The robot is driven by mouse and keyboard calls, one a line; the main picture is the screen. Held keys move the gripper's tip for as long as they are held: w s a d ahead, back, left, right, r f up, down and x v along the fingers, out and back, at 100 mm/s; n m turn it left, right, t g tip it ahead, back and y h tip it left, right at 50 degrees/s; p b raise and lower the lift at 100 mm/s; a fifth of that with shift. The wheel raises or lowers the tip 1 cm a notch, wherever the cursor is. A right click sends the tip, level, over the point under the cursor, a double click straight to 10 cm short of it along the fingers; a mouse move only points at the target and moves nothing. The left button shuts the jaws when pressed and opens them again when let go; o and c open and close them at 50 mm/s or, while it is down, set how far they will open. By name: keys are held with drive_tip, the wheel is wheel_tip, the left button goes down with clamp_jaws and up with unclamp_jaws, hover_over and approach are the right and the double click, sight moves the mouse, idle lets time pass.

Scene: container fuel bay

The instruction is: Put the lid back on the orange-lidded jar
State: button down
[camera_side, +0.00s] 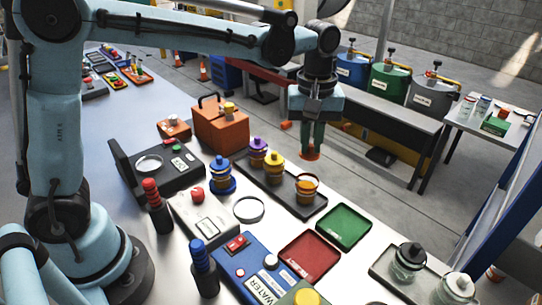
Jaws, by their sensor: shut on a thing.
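My gripper (311,138) points straight down, with its dark green fingers shut on a flat orange lid (310,154). The lid is held level in the air, above and slightly right of the open jar in the picture. I cannot tell its exact height or depth from this one view. The open jar (307,190) stands upright at the right end of a dark tray (283,193), with amber-orange contents and no lid on it. A purple-lidded jar (258,153) and a yellow-lidded jar (274,166) stand on the same tray to its left.
A blue-lidded jar (221,176) stands left of the tray. An orange case (220,124) is behind. Red (309,256) and green (344,227) trays lie in front. A grey tray (382,268) with two jars is at front right. The air around the lid looks clear.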

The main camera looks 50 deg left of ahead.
drive_tip(key=shift+w+f, duration=0.15)
drive_tip(key=shift+f, duration=3.05)
drive_tip(key=shift+f, duration=0.2)
drive_tip(key=c, duration=0.6)
unclamp_jaws()
drive_tip(key=shift+o, duration=0.2)
drive_tip(key=shift+r, duration=3.55)
